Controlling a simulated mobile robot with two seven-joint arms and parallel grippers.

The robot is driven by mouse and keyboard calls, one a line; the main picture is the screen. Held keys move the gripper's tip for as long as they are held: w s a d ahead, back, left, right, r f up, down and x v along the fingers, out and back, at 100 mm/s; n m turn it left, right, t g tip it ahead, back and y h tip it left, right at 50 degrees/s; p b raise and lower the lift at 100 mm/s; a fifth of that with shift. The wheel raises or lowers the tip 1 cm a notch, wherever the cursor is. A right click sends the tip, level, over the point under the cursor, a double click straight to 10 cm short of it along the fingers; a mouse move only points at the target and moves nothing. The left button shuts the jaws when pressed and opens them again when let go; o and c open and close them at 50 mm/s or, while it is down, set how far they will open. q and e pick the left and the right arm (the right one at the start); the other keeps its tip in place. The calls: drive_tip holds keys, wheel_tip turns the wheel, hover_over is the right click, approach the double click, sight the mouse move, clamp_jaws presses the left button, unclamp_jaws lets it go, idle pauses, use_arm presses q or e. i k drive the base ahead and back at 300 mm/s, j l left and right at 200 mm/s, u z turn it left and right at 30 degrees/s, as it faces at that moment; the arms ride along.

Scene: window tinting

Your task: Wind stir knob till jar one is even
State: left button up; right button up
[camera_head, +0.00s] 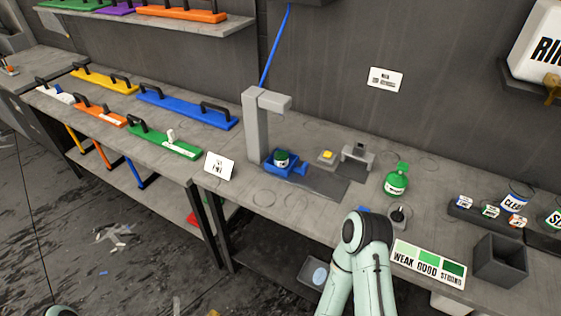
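A small jar with green contents and a dark label (282,158) sits in a blue holder (271,168) under the overhanging arm of a grey stand (252,130). A small blue piece (300,169) sticks out at the holder's right side; I cannot tell if it is the stir knob. A black knob-like part (398,213) stands on the bench farther right, near my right arm. The jar is too small to judge how even its contents are. My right arm rises at the lower middle, but its gripper is not visible. Only a bit of my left arm shows at the bottom left.
A green round bottle (396,183), a yellow-topped block (326,157) and a grey bracket (357,157) stand right of the stand. A WEAK/GOOD/STRONG card (428,264) and dark open box (499,260) are near the right front. Coloured handled boards (187,109) lie left.

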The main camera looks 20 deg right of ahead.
sight(397, 216)
drive_tip(key=z, duration=1.9)
